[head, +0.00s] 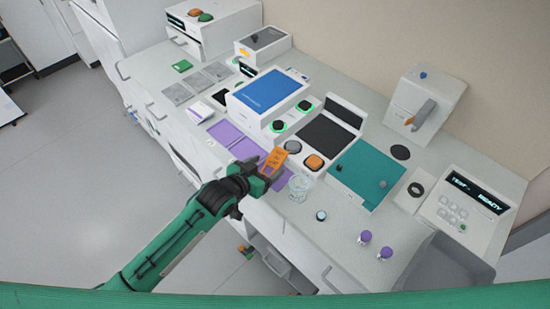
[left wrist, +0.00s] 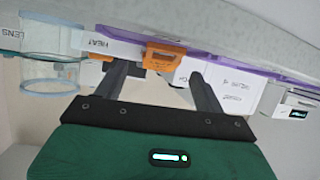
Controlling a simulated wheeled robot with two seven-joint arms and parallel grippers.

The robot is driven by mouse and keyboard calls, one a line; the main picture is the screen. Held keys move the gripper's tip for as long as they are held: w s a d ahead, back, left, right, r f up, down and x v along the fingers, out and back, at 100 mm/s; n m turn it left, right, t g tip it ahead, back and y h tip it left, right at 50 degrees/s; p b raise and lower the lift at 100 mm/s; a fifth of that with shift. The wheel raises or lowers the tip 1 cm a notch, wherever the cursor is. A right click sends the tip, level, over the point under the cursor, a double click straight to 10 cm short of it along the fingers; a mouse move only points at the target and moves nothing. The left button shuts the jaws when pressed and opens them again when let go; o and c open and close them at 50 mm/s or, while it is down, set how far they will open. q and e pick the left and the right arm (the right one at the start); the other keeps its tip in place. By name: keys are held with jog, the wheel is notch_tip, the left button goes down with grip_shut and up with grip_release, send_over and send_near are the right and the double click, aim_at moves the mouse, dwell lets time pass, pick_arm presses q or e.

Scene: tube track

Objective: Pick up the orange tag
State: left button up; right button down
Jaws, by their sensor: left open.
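The orange tag (head: 274,159) is a small flat piece at the front edge of the counter, beside a purple-edged mat. My left gripper (head: 266,172) is at the tag in the head view and partly covers its lower part. In the left wrist view, the tag (left wrist: 163,57) shows between and beyond the two spread dark fingers of the left gripper (left wrist: 160,72). The fingers are open and hold nothing. Whether they touch the tag cannot be told. My right gripper is not in view.
A clear glass beaker (head: 300,186) stands just right of the left gripper. A white device with an orange button (head: 314,162) is behind it. Purple mats (head: 224,132) lie to the left, a teal mat (head: 365,173) to the right. Two purple-topped pieces (head: 365,237) stand near the front right.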

aim_at(276, 159)
pick_arm(q)
jog(key=shift+r+p+x, duration=0.1)
jog(key=shift+p+x, duration=0.2)
jog(key=shift+x, duration=0.7)
jog(key=shift+r+p+x, duration=0.15)
jog(key=shift+p+x, duration=0.1)
jog(key=shift+x, duration=0.75)
jog(key=shift+w, duration=0.1)
jog(key=c, duration=1.1)
jog(key=shift+r, duration=0.1)
notch_tip(276, 159, up, 20)
jog(key=b, duration=0.3)
